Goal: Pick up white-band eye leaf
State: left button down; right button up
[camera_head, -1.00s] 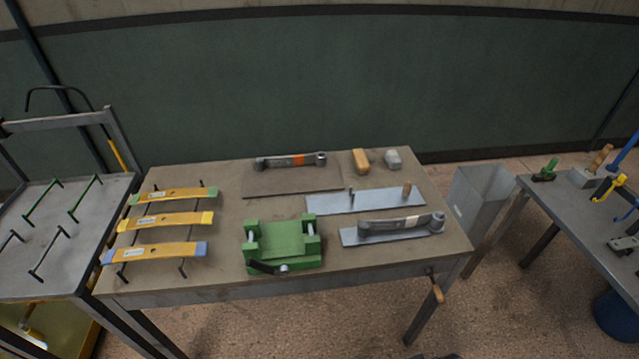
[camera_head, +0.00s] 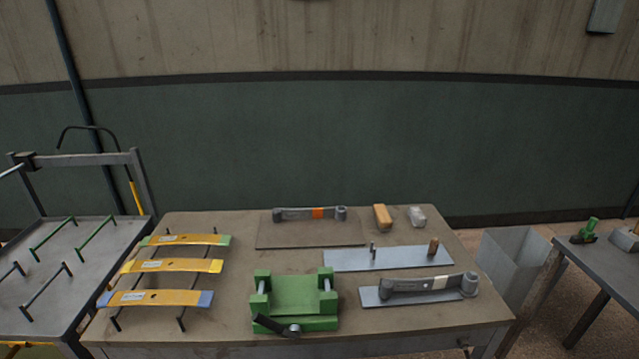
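A similar eye leaf with an orange band (camera_head: 309,213) lies on a brown plate (camera_head: 275,236) at the back. Neither of my grippers is in view.
Left on the table (camera_head: 218,335) are several yellow leaves (camera_head: 172,265) on racks. A green clamp fixture (camera_head: 297,301) stands front centre, left of the white-band leaf. A pegged plate (camera_head: 340,259) lies behind. A bin (camera_head: 512,265) and another table stand right.

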aim_at(386, 286)
jog(key=u, duration=2.9)
jog(key=k, duration=1.55)
jog(key=z, duration=1.8)
jog(key=i, duration=0.5)
jog(key=u, duration=0.1)
